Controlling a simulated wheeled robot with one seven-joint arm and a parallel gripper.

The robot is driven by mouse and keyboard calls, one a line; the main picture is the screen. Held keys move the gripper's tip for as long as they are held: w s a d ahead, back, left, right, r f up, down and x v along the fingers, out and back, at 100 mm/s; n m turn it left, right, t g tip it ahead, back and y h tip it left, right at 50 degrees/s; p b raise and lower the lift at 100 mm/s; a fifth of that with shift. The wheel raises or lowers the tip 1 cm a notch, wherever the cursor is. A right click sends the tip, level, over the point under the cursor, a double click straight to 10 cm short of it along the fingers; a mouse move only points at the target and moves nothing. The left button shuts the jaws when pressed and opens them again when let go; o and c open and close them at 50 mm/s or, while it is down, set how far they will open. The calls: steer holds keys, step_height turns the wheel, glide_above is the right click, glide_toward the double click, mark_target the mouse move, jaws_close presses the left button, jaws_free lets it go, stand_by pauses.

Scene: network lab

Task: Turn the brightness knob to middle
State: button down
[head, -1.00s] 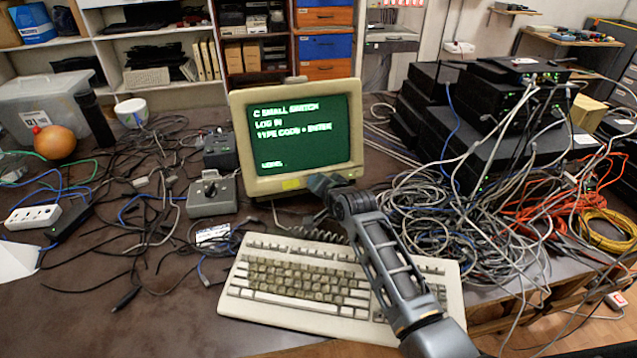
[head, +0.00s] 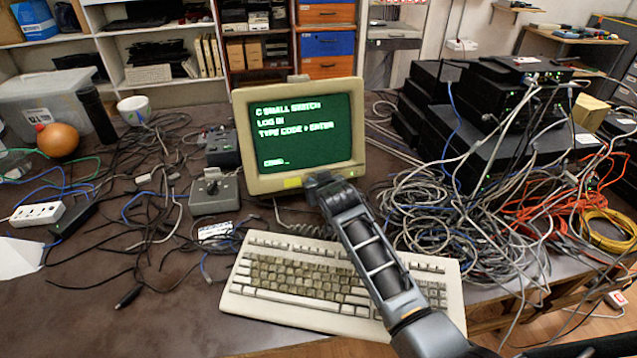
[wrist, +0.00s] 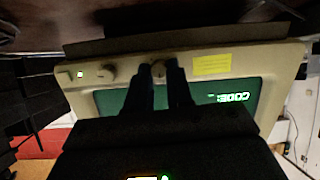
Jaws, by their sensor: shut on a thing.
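The cream monitor (head: 248,140) stands behind the keyboard, its green screen showing log-in text. My gripper (head: 318,182) is at the lower right of the monitor's front bezel and covers the controls there in the head view. In the wrist view, which is upside down, my gripper (wrist: 160,76) is shut on a small round knob (wrist: 158,69) on that bezel. The knob's upper face shows between the fingertips; I cannot read its marking or exact setting. A second knob (wrist: 108,73) sits to its left, beside a green light (wrist: 80,74). A yellow label (wrist: 212,64) is to the right.
The keyboard (head: 300,285) lies below my arm. A grey switch box (head: 213,195) stands left of the monitor. Tangled cables (head: 430,215) and stacked network gear (head: 500,130) fill the right side. Bare table shows at the front left.

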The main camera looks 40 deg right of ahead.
steer(key=shift+f+n, duration=0.15)
steer(key=shift+n, duration=0.45)
steer(key=c, duration=1)
jaws_free()
steer(key=v, duration=0.8)
steer(key=shift+w+a, duration=0.1)
